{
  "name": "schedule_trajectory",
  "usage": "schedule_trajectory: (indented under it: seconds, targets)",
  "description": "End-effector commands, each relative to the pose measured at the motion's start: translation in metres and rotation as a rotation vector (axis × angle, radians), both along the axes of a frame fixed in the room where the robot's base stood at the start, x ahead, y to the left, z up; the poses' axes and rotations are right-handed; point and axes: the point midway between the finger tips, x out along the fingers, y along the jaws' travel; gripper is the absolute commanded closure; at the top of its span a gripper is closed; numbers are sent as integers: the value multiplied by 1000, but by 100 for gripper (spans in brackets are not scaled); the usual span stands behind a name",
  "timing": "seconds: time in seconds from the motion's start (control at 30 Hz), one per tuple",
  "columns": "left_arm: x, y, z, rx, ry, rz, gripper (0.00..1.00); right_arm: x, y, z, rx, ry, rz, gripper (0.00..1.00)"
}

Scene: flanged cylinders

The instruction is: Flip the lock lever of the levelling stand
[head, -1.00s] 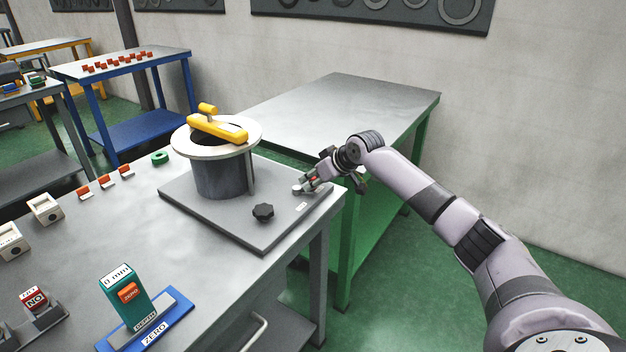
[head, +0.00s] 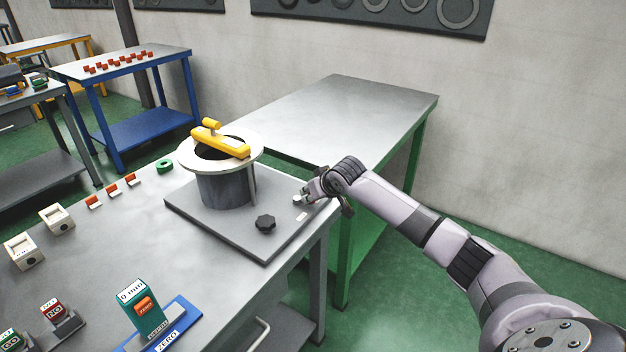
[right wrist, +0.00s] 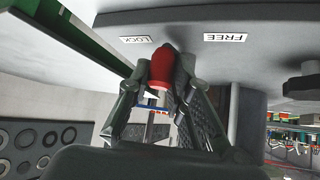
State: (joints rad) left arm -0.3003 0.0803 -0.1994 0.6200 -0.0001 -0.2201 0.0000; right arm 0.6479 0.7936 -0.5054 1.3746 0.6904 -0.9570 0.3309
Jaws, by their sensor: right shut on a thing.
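The levelling stand has a grey base plate (head: 228,222) on the table, a dark cylinder (head: 225,188) with a pale flange, and a black knob (head: 265,222). Its lock lever shows as a red grip (right wrist: 162,66) in the right wrist view, near the LOCK label (right wrist: 136,39); the FREE label (right wrist: 225,37) is farther right. In the head view the lever is mostly hidden at the plate's right corner. My right gripper (head: 311,193) is there, shut on the lever, with a finger on each side in the right wrist view (right wrist: 163,78). My left gripper is out of view.
A yellow level (head: 220,142) lies across the flange. A teal gauge block (head: 143,308) stands on a blue base at the table's front. White blocks, orange pieces and a green ring (head: 165,166) lie left. A green-legged table (head: 335,112) stands behind, its top clear.

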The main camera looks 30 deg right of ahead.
Motion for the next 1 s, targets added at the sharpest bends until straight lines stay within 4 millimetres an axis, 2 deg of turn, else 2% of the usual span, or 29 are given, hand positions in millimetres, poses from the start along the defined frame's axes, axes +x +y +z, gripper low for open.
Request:
schedule_trajectory:
  seconds: [0.03, 0.3, 0.6, 1.0]
  targets:
    - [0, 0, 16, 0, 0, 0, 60, -1, 3, 8, 0, 0, -31, 100]
    - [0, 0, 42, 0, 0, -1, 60, -5, 10, 4, 3, 0, -211, 100]
    - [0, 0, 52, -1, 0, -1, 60, -7, 12, 1, -1, -1, -318, 100]
    - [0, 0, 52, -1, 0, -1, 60, -7, 12, 1, -2, -3, -336, 100]
